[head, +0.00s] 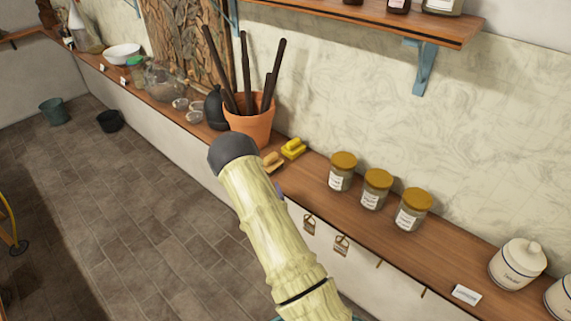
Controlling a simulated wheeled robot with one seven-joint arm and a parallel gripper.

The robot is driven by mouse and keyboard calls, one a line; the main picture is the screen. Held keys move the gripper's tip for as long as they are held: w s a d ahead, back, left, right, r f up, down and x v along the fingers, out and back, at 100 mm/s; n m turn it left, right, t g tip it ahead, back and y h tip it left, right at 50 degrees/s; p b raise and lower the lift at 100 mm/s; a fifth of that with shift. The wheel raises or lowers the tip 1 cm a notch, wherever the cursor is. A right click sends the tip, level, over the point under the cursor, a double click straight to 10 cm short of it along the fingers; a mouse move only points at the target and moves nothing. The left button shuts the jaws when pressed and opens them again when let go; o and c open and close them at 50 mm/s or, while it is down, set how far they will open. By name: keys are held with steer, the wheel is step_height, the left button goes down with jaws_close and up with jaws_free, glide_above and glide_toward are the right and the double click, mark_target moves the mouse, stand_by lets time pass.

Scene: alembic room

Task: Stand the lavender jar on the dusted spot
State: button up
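Three glass jars with golden-brown lids stand upright in a row on the wooden counter (308,185): a left jar (341,179), a middle jar (374,196) and a right jar (411,217). Their white labels are too small to read, so I cannot tell which, if any, is the lavender jar. A small purple patch (280,190) shows at the right edge of my pale arm, mostly hidden behind it. I cannot make out a dusted spot. My arm rises from the bottom middle and covers part of the counter's front. My gripper is not in view.
A yellow block (293,149) and a tan brush-like item (272,161) lie beside a terracotta pot (250,121) of dark rods. White lidded canisters (517,263) and a small card (466,294) stand at the right. A shelf (400,22) overhangs. Tags (341,245) hang along the front.

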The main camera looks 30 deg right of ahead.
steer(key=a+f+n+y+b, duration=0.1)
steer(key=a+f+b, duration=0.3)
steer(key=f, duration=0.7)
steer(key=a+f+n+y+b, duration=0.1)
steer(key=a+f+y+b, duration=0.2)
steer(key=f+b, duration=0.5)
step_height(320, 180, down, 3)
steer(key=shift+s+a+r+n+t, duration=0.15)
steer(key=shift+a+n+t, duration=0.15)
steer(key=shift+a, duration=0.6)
